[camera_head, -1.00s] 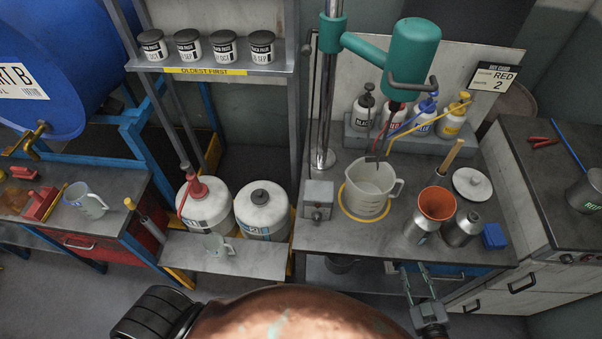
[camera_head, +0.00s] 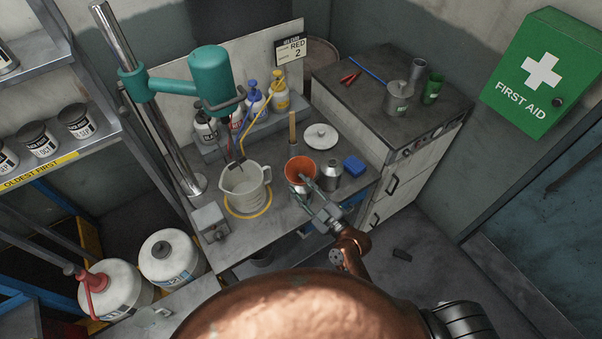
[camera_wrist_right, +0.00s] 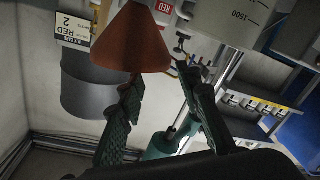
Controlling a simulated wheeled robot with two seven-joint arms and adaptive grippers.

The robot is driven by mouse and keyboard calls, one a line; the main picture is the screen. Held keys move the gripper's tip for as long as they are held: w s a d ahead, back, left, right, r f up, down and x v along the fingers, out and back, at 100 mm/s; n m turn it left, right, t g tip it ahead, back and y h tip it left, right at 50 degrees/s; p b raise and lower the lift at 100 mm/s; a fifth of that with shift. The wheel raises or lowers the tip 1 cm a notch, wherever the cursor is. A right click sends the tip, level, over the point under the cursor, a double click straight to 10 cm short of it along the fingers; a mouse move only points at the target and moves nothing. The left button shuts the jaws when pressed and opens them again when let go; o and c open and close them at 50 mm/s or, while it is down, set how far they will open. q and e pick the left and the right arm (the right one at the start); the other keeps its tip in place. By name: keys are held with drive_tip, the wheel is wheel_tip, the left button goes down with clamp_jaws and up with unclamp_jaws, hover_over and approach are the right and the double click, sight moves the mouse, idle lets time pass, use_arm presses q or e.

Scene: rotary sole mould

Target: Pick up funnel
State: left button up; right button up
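The orange funnel (camera_head: 300,168) sits mouth up on the workbench, in the top of a metal bottle (camera_head: 297,188). It also shows inverted at the top of the right wrist view (camera_wrist_right: 130,42). My right gripper (camera_head: 308,186) is at the near side of the funnel, its fingers partly overlapping the funnel and bottle in the head view. In the right wrist view the two fingers (camera_wrist_right: 158,80) are apart with a gap between them, and the funnel lies by the fingertips, mostly toward the left finger. I cannot tell if they touch. My left gripper is not in view.
A second metal bottle (camera_head: 330,175) and a blue block (camera_head: 354,166) stand right of the funnel. A handled jug (camera_head: 242,186) stands to its left, under the teal mixer (camera_head: 212,80). A wooden handle (camera_head: 292,132) and white lid (camera_head: 320,136) are behind.

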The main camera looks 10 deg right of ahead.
sight(292, 180)
drive_tip(key=p+x, duration=0.1)
drive_tip(key=x, duration=0.3)
drive_tip(key=shift+w+a+f, duration=0.1)
drive_tip(key=shift+a, duration=0.05)
drive_tip(key=shift+w+a+f, duration=0.1)
drive_tip(key=shift+w+a, duration=0.1)
drive_tip(key=shift+w, duration=0.25)
drive_tip(key=shift+c, duration=0.5)
clamp_jaws()
